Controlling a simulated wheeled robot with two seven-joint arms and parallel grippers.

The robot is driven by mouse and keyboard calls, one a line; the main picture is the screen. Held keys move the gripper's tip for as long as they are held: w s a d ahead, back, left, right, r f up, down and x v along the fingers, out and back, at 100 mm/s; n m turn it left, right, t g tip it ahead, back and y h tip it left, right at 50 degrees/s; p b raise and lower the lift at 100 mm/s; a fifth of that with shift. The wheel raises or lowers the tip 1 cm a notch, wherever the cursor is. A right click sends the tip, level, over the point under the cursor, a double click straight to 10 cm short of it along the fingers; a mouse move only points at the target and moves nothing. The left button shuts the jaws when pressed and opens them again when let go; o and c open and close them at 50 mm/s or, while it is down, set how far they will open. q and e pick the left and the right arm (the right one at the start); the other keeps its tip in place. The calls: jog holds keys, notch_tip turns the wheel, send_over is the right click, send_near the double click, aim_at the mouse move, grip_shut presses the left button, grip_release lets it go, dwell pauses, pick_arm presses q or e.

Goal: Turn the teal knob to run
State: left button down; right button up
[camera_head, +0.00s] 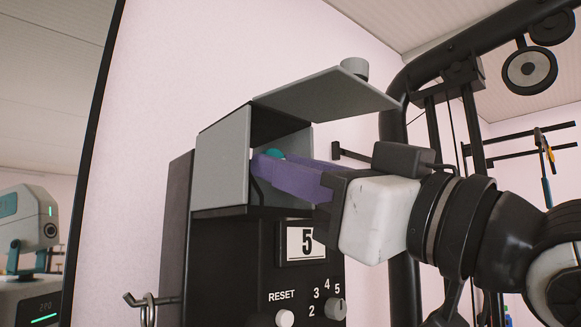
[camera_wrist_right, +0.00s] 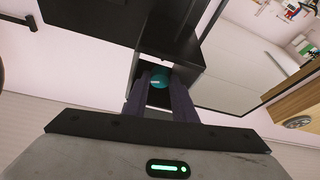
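The teal knob (camera_head: 274,153) sits inside a grey box with its cover flap (camera_head: 325,95) raised, on top of a dark control box. Only a small part of the knob shows in the head view. In the right wrist view the knob (camera_wrist_right: 159,78) lies between the two purple fingertips. My right gripper (camera_head: 268,166) reaches into the box from the right, one finger on each side of the knob. I cannot tell whether the fingers touch it. Any marking for run is not visible. My left gripper is not in view.
The box walls and raised flap closely surround my right fingers. Black gym-like bars (camera_head: 400,120) stand behind on the right.

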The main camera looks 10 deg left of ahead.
jog(key=shift+n, duration=0.3)
jog(key=shift+w+d+r+n+g+y+p, duration=0.15)
jog(key=shift+n+g+p, duration=0.6)
jog(key=shift+n+p, duration=0.65)
jog(key=shift+n+g+y+p, duration=0.1)
jog(key=shift+n+g+p, duration=0.85)
jog(key=shift+n, duration=0.7)
jog(key=shift+w+d+r+n+g+y+p, duration=0.15)
jog(key=shift+n+g+p, duration=0.45)
jog(key=shift+n+p, duration=0.85)
jog(key=shift+s+a+f, duration=0.1)
jog(key=o, duration=0.8)
jog(key=shift+c, duration=0.2)
